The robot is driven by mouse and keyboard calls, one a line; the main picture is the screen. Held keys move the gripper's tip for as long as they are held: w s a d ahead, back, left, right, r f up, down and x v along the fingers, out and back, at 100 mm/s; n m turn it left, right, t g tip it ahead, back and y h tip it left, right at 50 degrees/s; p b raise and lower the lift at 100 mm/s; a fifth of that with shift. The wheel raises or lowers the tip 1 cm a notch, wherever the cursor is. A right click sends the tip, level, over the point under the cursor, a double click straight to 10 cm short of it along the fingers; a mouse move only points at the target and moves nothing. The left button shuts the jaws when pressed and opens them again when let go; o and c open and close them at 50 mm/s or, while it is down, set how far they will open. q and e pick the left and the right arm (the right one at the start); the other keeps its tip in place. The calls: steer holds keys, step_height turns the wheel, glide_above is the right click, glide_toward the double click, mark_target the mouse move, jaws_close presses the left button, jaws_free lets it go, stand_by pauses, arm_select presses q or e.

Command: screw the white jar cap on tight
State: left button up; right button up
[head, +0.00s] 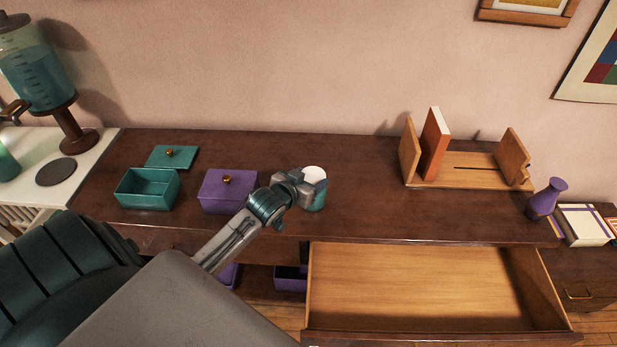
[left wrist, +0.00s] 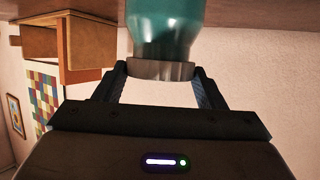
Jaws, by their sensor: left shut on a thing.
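The jar (head: 319,201) is teal and stands upright on the dark wooden cabinet top. Its white cap (head: 315,173) sits on the jar's mouth. My left gripper (head: 306,187) reaches in from the left and hides the jar's left side. In the left wrist view, which shows the scene upside down, the jar (left wrist: 163,32) is at top centre and the cap (left wrist: 160,71) lies between my two fingertips (left wrist: 160,75). The left gripper is shut on the cap. How tight the cap sits cannot be told. My right gripper is not in view.
An open teal box (head: 147,203), its lid (head: 172,158) and a closed purple box (head: 226,197) stand left of the jar. A wooden book rack (head: 465,180) and a purple vase (head: 544,200) stand right. An empty drawer (head: 420,290) juts out below.

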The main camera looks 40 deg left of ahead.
arm_select(q)
steer(key=o, duration=1.5)
steer(key=shift+c, duration=0.2)
steer(key=shift+s+r, duration=0.1)
steer(key=shift+s, duration=0.2)
steer(key=b+v, duration=0.1)
steer(key=v, duration=0.9)
steer(key=shift+b, duration=0.35)
steer(key=shift+r, duration=0.1)
